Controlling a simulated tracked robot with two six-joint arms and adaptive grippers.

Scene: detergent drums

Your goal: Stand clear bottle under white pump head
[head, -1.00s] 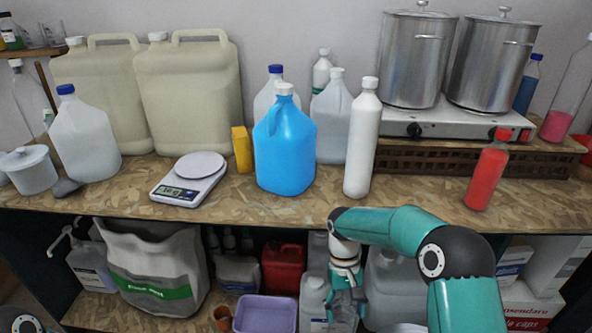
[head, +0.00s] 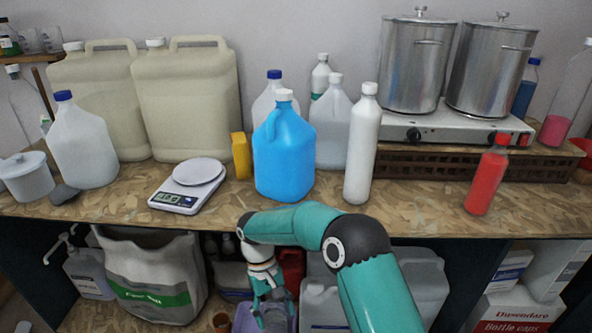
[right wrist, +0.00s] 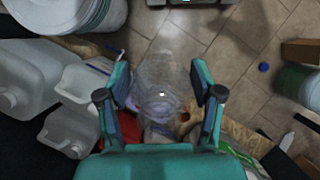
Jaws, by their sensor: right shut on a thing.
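My right gripper (head: 272,300) is in front of the lower shelf, below the worktop edge. It is shut on a clear bottle (right wrist: 160,85), which shows between the two fingers in the right wrist view. The bottle is see-through and blurs into the floor tiles behind it, so its tilt is hard to tell. The white pump head (head: 57,243) tops a pale container (head: 88,275) on the lower shelf at the far left. The bottle is well to the right of it, apart from it. My left gripper is not in view.
A grey bag with a green band (head: 150,292) stands between the pump container and my right gripper. A purple tub (head: 242,320) is close behind the gripper. On the worktop are a scale (head: 188,190), a blue jug (head: 284,155) and a white bottle (head: 362,150).

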